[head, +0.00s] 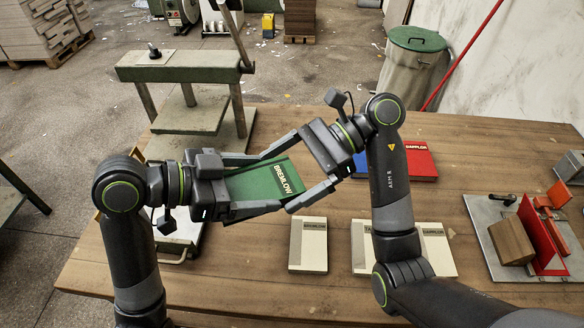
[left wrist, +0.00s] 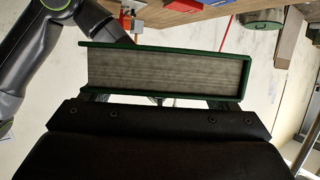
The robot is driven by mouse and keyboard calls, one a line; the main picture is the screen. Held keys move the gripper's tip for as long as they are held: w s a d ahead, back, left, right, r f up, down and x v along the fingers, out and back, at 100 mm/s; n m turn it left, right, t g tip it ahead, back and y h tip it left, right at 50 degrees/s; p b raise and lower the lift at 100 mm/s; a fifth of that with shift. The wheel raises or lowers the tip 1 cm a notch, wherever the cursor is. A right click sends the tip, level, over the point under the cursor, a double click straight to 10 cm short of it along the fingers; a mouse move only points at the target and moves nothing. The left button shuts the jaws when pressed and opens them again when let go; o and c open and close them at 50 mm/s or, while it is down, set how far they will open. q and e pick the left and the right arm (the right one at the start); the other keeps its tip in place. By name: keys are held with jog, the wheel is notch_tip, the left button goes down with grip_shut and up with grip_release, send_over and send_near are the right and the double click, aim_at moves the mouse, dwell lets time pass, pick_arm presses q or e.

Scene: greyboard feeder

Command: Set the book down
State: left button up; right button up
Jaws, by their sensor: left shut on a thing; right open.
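A green book (head: 262,183) lettered BREMLOW is held above the table, at an angle. My left gripper (head: 268,183) is shut on it from the left. In the left wrist view the book (left wrist: 165,72) shows its pale page edges and green covers close to the gripper. My right gripper (head: 279,181) is open, with its fingers on either side of the book's right end. I cannot tell whether those fingers touch it. The wooden table (head: 265,270) lies below.
Pale books or blocks (head: 308,258) lie at the front, partly behind my right arm. A red book (head: 420,160) and a blue one (head: 360,164) lie behind it. A green press (head: 185,70) stands at the left, a clamp fixture (head: 530,235) at the right. Front-left table is clear.

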jog(key=c, duration=0.9)
pick_arm(q)
jog(key=o, duration=1.1)
jog(key=shift+c, duration=0.2)
pick_arm(e)
jog(key=shift+c, duration=0.7)
pick_arm(q)
jog(key=shift+v, duration=0.85)
jog(key=v, duration=1)
jog(key=shift+a, duration=0.15)
